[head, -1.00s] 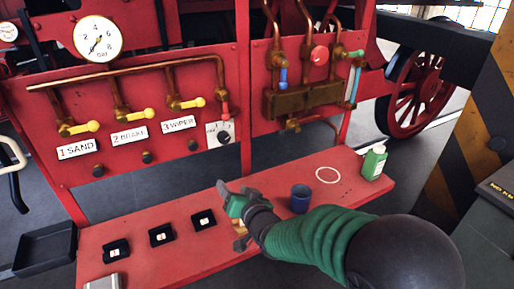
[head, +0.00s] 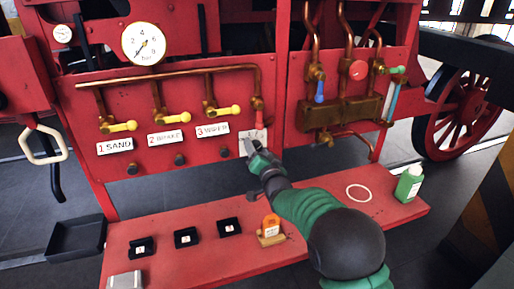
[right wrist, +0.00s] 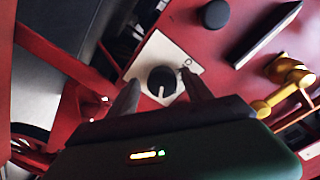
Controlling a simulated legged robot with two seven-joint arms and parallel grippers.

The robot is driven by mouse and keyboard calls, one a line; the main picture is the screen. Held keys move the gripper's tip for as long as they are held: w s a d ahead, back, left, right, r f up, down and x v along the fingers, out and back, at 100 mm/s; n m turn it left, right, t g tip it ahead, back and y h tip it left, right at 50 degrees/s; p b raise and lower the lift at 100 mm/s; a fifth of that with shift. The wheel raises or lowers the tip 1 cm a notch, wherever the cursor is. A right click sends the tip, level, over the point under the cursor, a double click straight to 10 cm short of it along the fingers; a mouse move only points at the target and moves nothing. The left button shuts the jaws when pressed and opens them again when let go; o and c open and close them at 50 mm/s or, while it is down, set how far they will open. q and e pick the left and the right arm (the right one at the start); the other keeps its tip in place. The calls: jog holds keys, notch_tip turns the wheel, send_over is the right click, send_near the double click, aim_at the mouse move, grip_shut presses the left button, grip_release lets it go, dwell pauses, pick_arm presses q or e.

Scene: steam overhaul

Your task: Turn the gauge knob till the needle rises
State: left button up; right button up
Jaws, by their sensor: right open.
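The black gauge knob (right wrist: 161,81) sits on a white plate (right wrist: 166,58) on the red panel; the plate also shows in the head view (head: 254,136). My right gripper (head: 257,152) is at the plate and covers the knob in the head view. In the right wrist view my right gripper (right wrist: 160,88) is open, with one finger on each side of the knob; whether they touch it I cannot tell. The round white gauge (head: 143,44) is above the pipes, its needle pointing to the lower left. My left gripper is not in view.
Yellow valve handles (head: 222,110) line the panel to the left. The red bench (head: 190,265) below holds black trays (head: 186,238), an orange item (head: 270,226) on a small block and a green bottle (head: 409,183). A black bin (head: 76,238) stands at the left.

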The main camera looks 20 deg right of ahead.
jog(key=shift+w, duration=0.4)
jog(key=shift+a, duration=0.1)
jog(key=shift+s, duration=0.1)
jog(key=shift+c, duration=0.2)
grip_shut()
